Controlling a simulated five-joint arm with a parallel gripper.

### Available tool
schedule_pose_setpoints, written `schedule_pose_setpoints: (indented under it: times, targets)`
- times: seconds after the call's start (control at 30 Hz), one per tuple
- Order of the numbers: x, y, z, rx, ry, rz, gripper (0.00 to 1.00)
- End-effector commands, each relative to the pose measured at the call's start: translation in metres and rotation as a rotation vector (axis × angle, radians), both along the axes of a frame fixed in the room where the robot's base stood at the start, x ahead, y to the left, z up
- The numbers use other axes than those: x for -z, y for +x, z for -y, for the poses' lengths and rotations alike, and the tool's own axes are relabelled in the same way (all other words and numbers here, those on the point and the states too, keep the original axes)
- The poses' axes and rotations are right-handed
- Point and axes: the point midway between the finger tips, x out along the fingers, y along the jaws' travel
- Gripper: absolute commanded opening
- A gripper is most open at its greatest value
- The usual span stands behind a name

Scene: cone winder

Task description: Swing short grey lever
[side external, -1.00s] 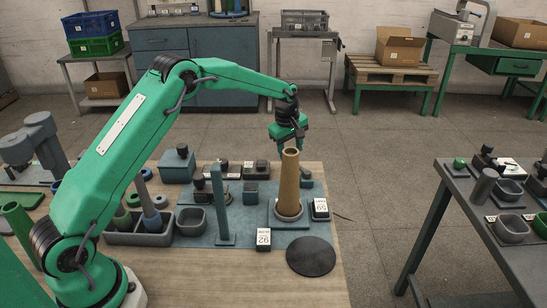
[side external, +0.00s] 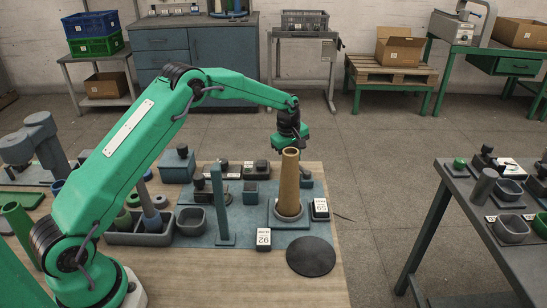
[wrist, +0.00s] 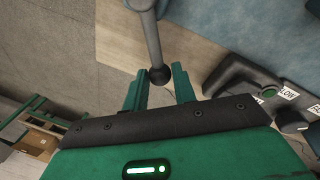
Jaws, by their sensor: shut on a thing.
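My gripper (side external: 291,143) is low behind the top of the tan cone (side external: 289,185) in the side view. In the wrist view, my gripper's green fingers (wrist: 159,80) are on either side of the dark ball knob of a grey lever (wrist: 149,35), and they are shut on it. The lever's grey rod runs from the knob to the top edge of that view. In the side view I cannot make out the lever; the cone and my gripper cover that area. The cone stands upright on a grey base on the blue plate (side external: 206,241).
A dark round disc (side external: 311,256) lies in front of the cone. In the wrist view a dark housing with labels (wrist: 245,75) is close on the right. A second table (side external: 470,230) stands at right.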

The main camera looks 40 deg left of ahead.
Motion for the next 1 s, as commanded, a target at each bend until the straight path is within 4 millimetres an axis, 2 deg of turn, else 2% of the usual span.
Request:
schedule_pose_setpoints:
  times: [0.47, 1.0]
  targets:
    - [0.000, -0.008, -0.001, -0.090, -0.016, 0.004, 0.00]
    - [0.000, -0.039, 0.002, -0.469, -0.088, 0.009, 0.00]
